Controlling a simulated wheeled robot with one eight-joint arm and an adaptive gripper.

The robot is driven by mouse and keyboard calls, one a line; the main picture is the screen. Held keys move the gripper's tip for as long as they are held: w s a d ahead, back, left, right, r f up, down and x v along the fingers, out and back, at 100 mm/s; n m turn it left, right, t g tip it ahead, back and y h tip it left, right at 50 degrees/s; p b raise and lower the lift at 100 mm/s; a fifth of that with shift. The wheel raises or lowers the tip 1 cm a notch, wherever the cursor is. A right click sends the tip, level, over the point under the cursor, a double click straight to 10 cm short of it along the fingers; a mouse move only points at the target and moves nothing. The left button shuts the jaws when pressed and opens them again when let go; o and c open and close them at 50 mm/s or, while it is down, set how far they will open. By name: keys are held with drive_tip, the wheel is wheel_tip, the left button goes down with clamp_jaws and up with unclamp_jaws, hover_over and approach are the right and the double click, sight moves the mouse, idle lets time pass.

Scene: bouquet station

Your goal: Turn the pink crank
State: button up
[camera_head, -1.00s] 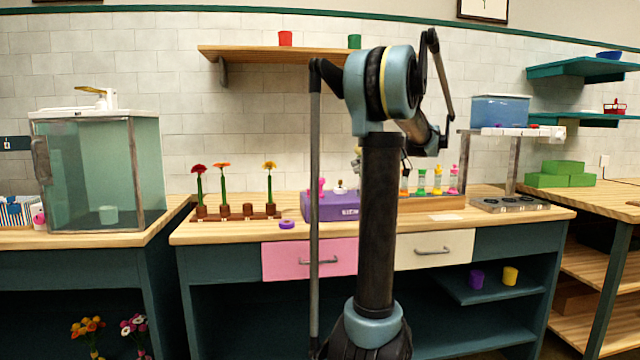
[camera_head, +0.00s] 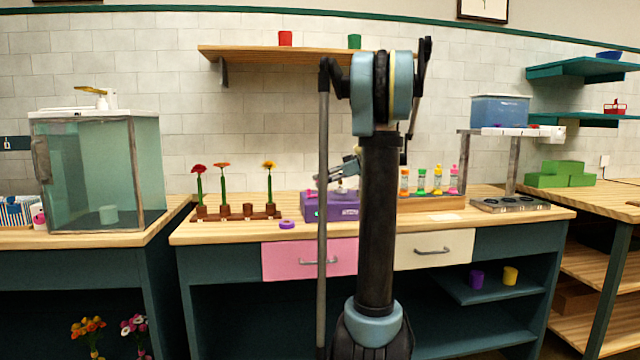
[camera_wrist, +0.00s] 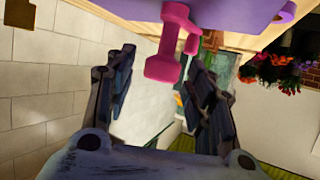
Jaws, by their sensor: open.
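The pink crank (camera_wrist: 168,62) hangs from the purple box (camera_wrist: 230,12) in the tilted wrist view. Its thick knob lies between my gripper's fingertips (camera_wrist: 160,64), with a gap visible on the left side. My gripper is open and holds nothing; whether a finger touches the crank, I cannot tell. In the head view the purple box (camera_head: 322,212) stands on the counter behind my arm.
A wooden rack (camera_head: 430,203) with several coloured vials is to the right. A wall shelf (camera_head: 265,54) is above. The front counter edge is mostly clear.

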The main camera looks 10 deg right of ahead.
drive_tip(key=shift+x, duration=0.85)
drive_tip(key=c, duration=1)
drive_tip(key=shift+c, duration=0.2)
drive_tip(key=shift+m+t, duration=0.3)
drive_tip(key=shift+m, duration=0.1)
drive_tip(key=m+t+h, duration=0.3)
drive_tip(key=shift+s+m, duration=0.1)
drive_tip(key=shift+m, duration=0.3)
drive_tip(key=shift+m+t+h, duration=1.3)
drive_tip(key=shift+m+h, duration=0.6)
drive_tip(key=shift+h, duration=0.3)
drive_tip(key=shift+d+r+m+h, duration=0.1)
drive_tip(key=shift+m+h, duration=0.2)
